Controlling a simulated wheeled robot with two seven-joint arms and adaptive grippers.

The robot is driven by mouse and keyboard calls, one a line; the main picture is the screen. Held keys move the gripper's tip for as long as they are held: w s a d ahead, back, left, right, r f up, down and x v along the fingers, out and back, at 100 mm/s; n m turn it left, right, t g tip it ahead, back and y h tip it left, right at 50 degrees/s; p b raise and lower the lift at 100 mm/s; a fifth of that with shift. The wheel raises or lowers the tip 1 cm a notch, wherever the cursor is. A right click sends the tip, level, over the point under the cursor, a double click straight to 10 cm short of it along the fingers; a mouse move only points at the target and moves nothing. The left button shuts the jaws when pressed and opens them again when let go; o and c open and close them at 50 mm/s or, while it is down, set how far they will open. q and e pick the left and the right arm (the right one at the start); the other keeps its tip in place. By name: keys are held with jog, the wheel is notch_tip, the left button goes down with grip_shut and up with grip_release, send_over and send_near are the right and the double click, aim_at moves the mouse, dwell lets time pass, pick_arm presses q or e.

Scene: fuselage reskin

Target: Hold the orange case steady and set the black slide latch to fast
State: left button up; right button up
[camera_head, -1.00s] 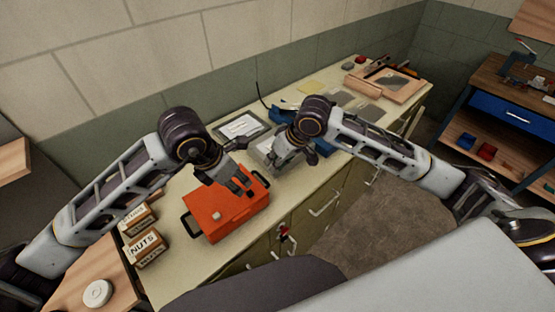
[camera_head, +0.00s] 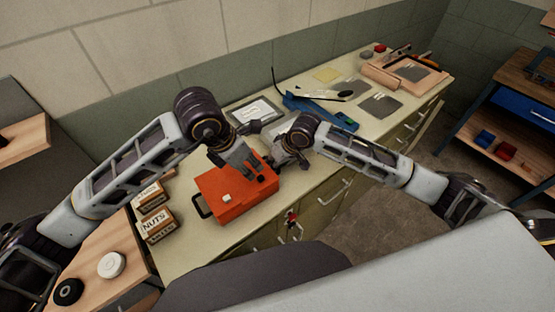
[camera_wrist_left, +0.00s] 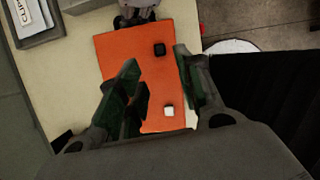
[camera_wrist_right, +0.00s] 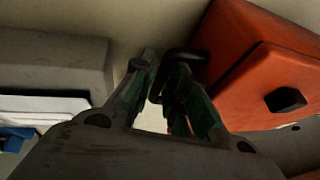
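The orange case (camera_head: 228,205) lies flat on the workbench. Its top carries a black slide latch (camera_wrist_left: 159,49) near the right end and a small white block (camera_wrist_left: 168,110); both also show in the head view. My left gripper (camera_wrist_left: 157,75) is open above the case top, its fingers spread and nothing between them. My right gripper (camera_wrist_right: 163,62) is at the case's right end, by the black handle (camera_wrist_right: 186,54). Its fingertips are apart with part of the handle between them; firm contact cannot be told. The latch also shows in the right wrist view (camera_wrist_right: 286,99). Its setting label is not readable.
Boxes marked NUTS (camera_head: 157,225) stand left of the case. Behind it are a framed sheet (camera_head: 254,112) and a blue tool (camera_head: 315,112). Grey plates (camera_head: 380,105) and a wooden tray (camera_head: 412,72) lie farther right. The bench's front edge is close to the case.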

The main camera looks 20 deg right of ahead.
jog(key=shift+w+a+f, duration=0.1)
jog(key=shift+f, duration=0.25)
jog(key=shift+c, duration=0.4)
grip_shut()
pick_arm(q)
jog(key=shift+c, duration=0.3)
